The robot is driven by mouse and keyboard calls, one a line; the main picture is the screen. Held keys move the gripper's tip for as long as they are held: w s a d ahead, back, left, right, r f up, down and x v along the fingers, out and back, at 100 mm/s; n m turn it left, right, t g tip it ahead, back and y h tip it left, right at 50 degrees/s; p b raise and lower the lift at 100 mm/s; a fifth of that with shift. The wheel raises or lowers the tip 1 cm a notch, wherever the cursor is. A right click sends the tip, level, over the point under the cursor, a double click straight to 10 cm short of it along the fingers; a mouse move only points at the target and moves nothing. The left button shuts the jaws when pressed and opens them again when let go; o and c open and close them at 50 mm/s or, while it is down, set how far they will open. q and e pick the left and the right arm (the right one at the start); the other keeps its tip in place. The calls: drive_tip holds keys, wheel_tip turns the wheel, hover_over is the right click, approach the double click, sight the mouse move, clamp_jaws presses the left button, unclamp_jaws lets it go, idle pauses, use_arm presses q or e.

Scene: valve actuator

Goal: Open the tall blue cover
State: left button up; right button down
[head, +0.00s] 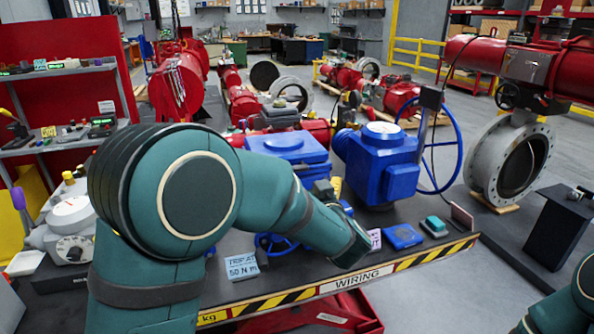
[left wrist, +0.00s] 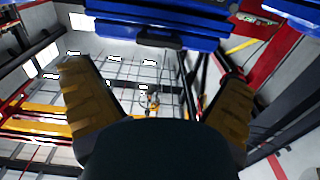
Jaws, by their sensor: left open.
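Two blue housings stand on the dark bench. The left one is boxy with a flat lid (head: 290,143); the right one (head: 378,165) stands taller, with a white dial on top and a blue handwheel. I cannot tell for sure which part is the tall cover. My left gripper (head: 331,187) is mostly hidden behind my forearm, beside the left housing. In the left wrist view its two yellow-brown fingers (left wrist: 160,100) are wide apart with nothing between them. A blue edge (left wrist: 200,28) with a dark bar under it lies just beyond the fingertips. My right gripper is out of view.
The bench front has a yellow-black striped edge (head: 430,255). A blue flat box (head: 403,236), a teal block (head: 434,226) and a torque card (head: 243,267) lie near it. A red shelf rack (head: 70,72) stands left, a grey flanged valve (head: 510,160) right.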

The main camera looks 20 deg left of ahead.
sight(296, 166)
use_arm(q)
drive_tip(key=x, duration=0.9)
drive_tip(key=shift+s, duration=0.1)
drive_tip(key=shift+c, duration=0.3)
drive_tip(key=c, duration=1.3)
